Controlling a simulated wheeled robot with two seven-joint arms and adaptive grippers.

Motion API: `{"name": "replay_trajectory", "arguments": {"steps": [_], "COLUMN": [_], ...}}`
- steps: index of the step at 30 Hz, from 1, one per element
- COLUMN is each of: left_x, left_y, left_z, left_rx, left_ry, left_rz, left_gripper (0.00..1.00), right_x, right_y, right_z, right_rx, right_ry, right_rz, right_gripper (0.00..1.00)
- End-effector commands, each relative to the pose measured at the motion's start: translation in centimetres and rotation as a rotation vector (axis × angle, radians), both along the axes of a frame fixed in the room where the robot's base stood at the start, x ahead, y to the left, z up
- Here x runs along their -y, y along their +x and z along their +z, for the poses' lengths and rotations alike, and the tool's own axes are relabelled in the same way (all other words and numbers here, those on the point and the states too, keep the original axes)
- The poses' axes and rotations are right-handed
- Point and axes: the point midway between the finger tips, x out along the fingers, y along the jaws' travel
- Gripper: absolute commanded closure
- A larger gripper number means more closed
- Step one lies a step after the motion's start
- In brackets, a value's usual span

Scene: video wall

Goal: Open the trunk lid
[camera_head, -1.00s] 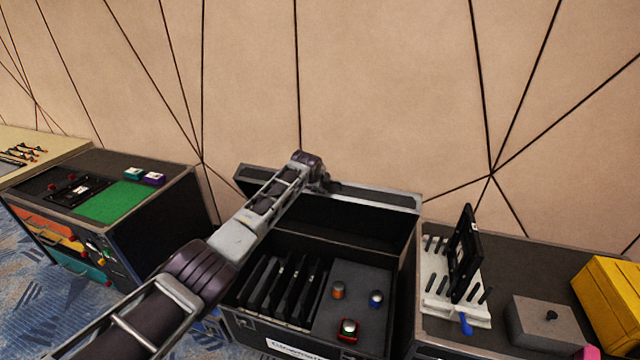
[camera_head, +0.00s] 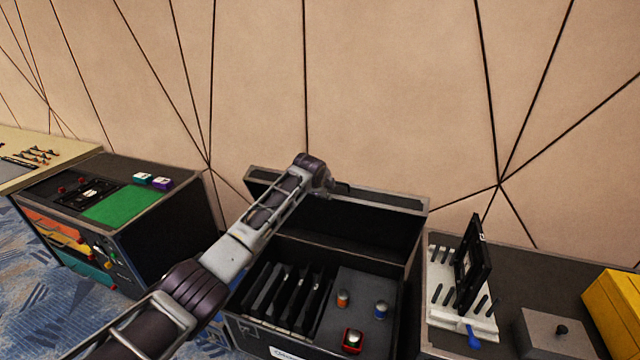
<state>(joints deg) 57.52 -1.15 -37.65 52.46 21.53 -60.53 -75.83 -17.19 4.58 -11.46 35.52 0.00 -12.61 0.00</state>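The black trunk (camera_head: 246,330) stands in the lower middle of the head view. Its lid (camera_head: 365,228) is raised and tilted back toward the wall, so the inside shows. Several dark panels (camera_head: 285,290) stand in slots on the left of the inside. A grey surface on the right bears an orange-topped, a blue and a red knob-like piece. My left arm crosses from the lower left, and my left gripper (camera_head: 335,187) is at the lid's upper edge, left of its middle. Its fingers are small and partly hidden, so their opening is unclear. My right gripper is not in view.
On the right, a dark table holds a white slotted rack (camera_head: 452,298) with an upright black panel, a grey box (camera_head: 552,335) and a yellow case (camera_head: 612,305). On the left stands a cabinet (camera_head: 160,225) with a green mat. The wall is close behind the lid.

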Motion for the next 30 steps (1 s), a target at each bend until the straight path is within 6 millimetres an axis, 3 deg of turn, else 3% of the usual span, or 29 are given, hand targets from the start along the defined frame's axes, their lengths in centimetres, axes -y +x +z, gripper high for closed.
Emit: {"name": "replay_trajectory", "arguments": {"steps": [30], "left_x": [-1.5], "left_y": [-4.6], "left_z": [5.3], "left_rx": [0.000], "left_ry": [0.000], "left_rz": [0.000], "left_gripper": [0.68], "right_x": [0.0], "right_y": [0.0], "right_z": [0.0], "right_rx": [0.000], "right_ry": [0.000], "right_rz": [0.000], "right_gripper": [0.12]}}
